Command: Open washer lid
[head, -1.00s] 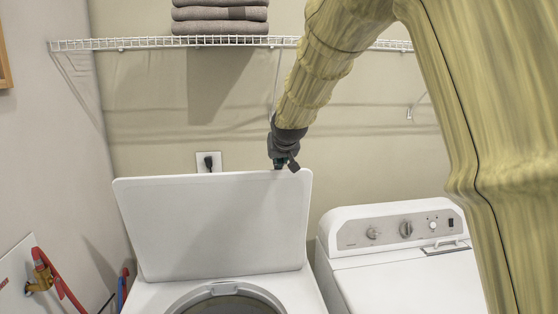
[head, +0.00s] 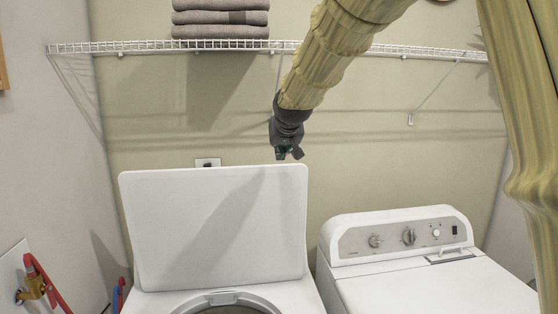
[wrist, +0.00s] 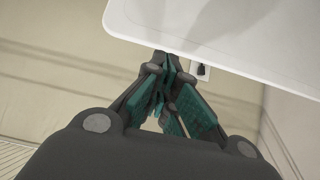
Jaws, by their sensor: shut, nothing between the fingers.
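The white washer lid (head: 215,225) stands raised, nearly upright, at the back of the washer (head: 295,300). The round tub opening (head: 232,308) shows below it at the bottom of the head view. My gripper (head: 287,155) is above the lid's top edge, near its right corner, and looks apart from it. In the wrist view my gripper (wrist: 162,85) has its teal-padded fingers together with nothing between them. The lid (wrist: 235,35) shows there beyond the fingertips, with its rounded corner at the upper left.
A second white machine (head: 400,250) with a knob panel stands at the right. A wire shelf (head: 130,46) with folded grey towels (head: 220,18) runs along the wall above. Red hose and brass valve (head: 35,285) are at the lower left.

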